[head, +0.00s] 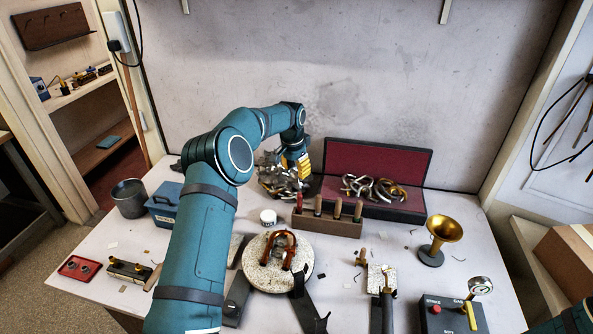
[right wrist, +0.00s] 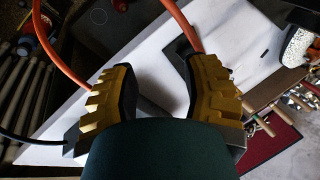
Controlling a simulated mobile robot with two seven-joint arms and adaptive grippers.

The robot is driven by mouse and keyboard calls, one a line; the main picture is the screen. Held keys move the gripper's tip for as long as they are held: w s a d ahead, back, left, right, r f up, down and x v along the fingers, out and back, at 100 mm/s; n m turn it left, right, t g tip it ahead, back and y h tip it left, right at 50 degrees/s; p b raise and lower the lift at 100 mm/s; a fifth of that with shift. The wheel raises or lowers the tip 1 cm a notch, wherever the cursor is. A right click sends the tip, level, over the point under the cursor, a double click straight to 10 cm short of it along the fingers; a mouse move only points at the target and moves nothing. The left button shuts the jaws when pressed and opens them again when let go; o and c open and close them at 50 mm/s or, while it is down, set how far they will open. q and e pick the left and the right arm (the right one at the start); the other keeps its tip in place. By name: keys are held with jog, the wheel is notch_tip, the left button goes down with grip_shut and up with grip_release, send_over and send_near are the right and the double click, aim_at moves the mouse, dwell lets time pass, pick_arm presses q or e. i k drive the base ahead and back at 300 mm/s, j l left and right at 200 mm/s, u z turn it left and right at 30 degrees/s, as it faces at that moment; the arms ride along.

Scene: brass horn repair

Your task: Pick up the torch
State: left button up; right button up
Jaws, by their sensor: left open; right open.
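A dark handle-like tool with a brass tip (head: 387,304) is at the front of the table, right of centre in the head view; it may be the torch, but I cannot tell for sure. My left gripper (head: 297,166), yellow-fingered, is open at the back of the table over a heap of metal parts (head: 278,181), far from that tool. My right gripper (right wrist: 160,90) shows in the right wrist view, open with nothing between its fingers. An orange hose (right wrist: 182,22) passes beyond its fingers.
A gas and strike box (head: 451,315) with a gauge stands at the front right. A brass bell (head: 443,230) stands behind it. A round turntable (head: 256,274) is in the middle. A red-lined case (head: 375,160) and a wooden tool rack (head: 327,224) stand behind.

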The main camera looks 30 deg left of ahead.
aim_at(387, 299)
jog(key=k, duration=1)
